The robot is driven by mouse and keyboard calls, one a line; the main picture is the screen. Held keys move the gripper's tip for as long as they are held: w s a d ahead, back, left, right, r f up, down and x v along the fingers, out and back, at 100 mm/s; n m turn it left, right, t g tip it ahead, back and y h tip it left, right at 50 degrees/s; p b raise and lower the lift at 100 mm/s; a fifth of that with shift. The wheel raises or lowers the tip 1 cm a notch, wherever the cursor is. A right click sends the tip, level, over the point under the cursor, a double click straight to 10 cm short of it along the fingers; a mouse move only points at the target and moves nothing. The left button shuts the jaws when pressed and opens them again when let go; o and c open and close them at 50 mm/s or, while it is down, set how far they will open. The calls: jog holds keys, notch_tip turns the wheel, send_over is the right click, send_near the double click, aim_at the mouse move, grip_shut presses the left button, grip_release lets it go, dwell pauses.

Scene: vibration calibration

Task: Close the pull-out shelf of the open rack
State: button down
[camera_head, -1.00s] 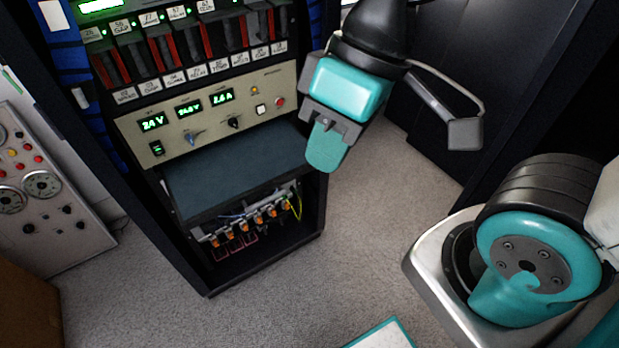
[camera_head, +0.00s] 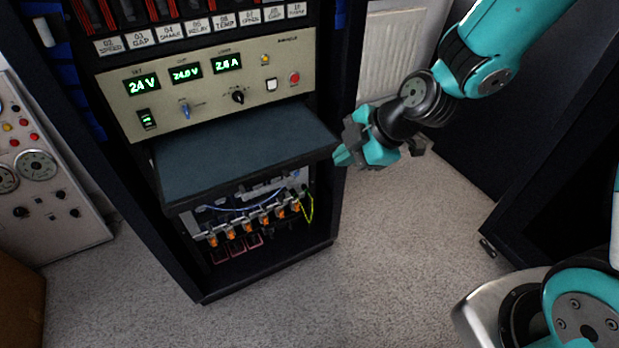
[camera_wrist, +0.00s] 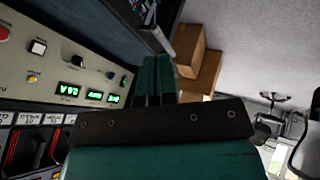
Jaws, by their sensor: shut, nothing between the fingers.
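The open rack (camera_head: 273,255) is a tall black cabinet. Its pull-out shelf (camera_head: 240,150), a flat board with a dark blue-green top and black edge, sticks out from the rack below a beige power panel (camera_head: 210,80). My gripper (camera_head: 346,156) is at the shelf's right front corner, pointing left. I cannot tell whether it touches the shelf. In the wrist view its teal fingers (camera_wrist: 154,80) are together with nothing between them.
Wires and orange-tipped connectors (camera_head: 250,222) sit in the bay under the shelf. A grey instrument cabinet (camera_head: 60,195) stands at the left. A white radiator (camera_head: 392,60) and a dark cabinet (camera_head: 465,130) are behind my arm. The carpet (camera_head: 400,240) right of the rack is clear.

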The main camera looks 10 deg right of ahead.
aim_at(306, 165)
jog(key=shift+w+a+f, duration=1)
jog(key=shift+w+f, duration=0.25)
jog(key=shift+f, duration=0.15)
jog(key=shift+w+a+f, duration=0.95)
jog(key=shift+w+f, duration=0.35)
jog(key=shift+f, duration=0.1)
jog(key=shift+w+a+f, duration=1)
jog(key=shift+w+f, duration=0.25)
jog(key=shift+f, duration=0.15)
